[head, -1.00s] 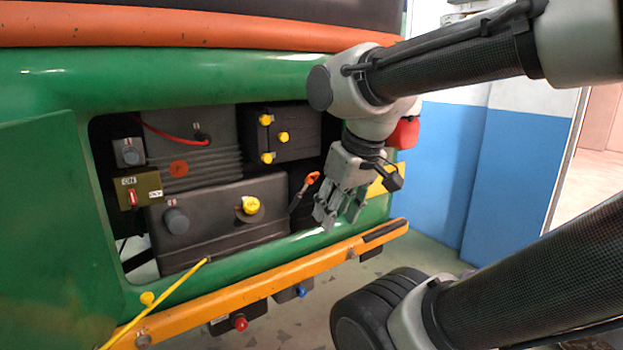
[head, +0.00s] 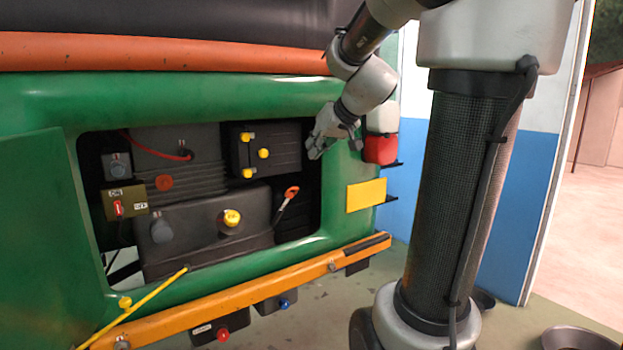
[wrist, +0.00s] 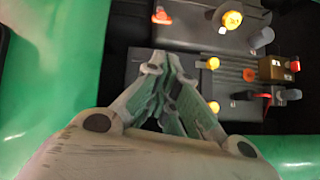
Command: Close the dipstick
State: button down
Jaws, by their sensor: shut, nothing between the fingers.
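The dipstick (head: 290,193) has an orange-red looped handle and a dark shaft, and leans at the right end of the large black box in the green vehicle's bay. Its handle also shows at the top of the wrist view (wrist: 161,17). The frames do not show clearly how deep it is seated. My gripper (head: 314,151) is at the upper right edge of the bay, above and a little right of the dipstick, not touching it. In the wrist view my gripper's fingers (wrist: 165,68) come together with nothing between them.
The bay holds a black box with a yellow cap (head: 231,218), a battery with yellow knobs (head: 263,153) and a switch box (head: 124,201). An orange bumper (head: 250,297) runs below. A red container (head: 380,149) hangs right of the bay. A green panel (head: 45,240) stands left.

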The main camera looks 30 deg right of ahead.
jog(key=n, duration=0.1)
send_over(288, 192)
jog(key=s+d, duration=0.1)
jog(key=d, duration=0.1)
notch_tip(288, 192, down, 9)
jog(key=shift+s+d+f, duration=0.1)
jog(key=shift+f, duration=0.3)
jog(key=s+f+x, duration=0.1)
jog(key=x, duration=0.7)
jog(key=shift+w+d+f, duration=0.2)
jog(key=shift+f, duration=0.05)
jog(key=shift+s, duration=0.1)
